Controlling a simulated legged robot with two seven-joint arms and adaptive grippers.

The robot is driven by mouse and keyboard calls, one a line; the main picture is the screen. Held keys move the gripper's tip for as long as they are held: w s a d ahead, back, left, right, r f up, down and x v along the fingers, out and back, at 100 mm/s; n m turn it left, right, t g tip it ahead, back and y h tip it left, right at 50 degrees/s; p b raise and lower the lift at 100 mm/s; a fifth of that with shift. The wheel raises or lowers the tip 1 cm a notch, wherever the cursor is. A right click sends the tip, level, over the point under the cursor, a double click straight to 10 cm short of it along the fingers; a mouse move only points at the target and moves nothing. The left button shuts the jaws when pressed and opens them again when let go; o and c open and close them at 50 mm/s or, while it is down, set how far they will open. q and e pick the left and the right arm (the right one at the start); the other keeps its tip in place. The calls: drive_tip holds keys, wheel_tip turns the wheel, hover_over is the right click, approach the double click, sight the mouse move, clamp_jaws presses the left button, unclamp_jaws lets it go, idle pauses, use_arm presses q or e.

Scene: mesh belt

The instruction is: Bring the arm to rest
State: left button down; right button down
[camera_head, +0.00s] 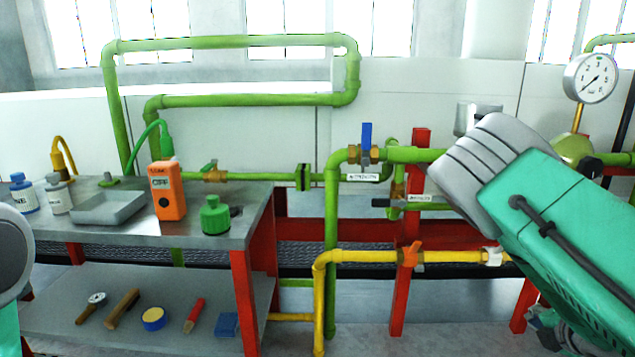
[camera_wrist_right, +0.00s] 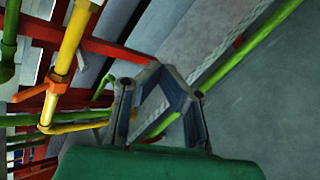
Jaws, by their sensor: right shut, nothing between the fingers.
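My right arm (camera_head: 570,225) comes in from the right in the head view, with a teal link and a grey joint cover in front of the pipes. My right gripper (camera_wrist_right: 157,70) shows in the right wrist view with its dark fingers drawn together at the tips and nothing between them. In the head view only a small dark part of it shows low at the right, under the teal link. Only a grey and teal piece of my left arm (camera_head: 12,255) shows at the left edge; its gripper is out of view.
Green pipes (camera_head: 331,250), a yellow pipe (camera_head: 365,256) and red posts (camera_head: 405,290) stand beside my right arm.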

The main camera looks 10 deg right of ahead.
drive_tip(key=s+a+f+m+g+y+p, duration=0.15)
drive_tip(key=s+a+f+m+g, duration=0.35)
drive_tip(key=s+a+f+m, duration=0.65)
drive_tip(key=s+a+f+m+g+y+p, duration=0.1)
drive_tip(key=s+a+f+m+g, duration=0.1)
drive_tip(key=s+a+m+g, duration=0.2)
drive_tip(key=s+a+m, duration=0.3)
drive_tip(key=s+a, duration=0.5)
drive_tip(key=shift+s+a+f+y+p, duration=0.2)
drive_tip(key=shift+a+y+p, duration=0.15)
drive_tip(key=c, duration=1.7)
unclamp_jaws()
drive_tip(key=shift+s+a+m+g, duration=0.25)
drive_tip(key=shift+s+a+g, duration=0.15)
drive_tip(key=shift+s+a, duration=0.1)
drive_tip(key=o, duration=0.3)
drive_tip(key=shift+a, duration=0.1)
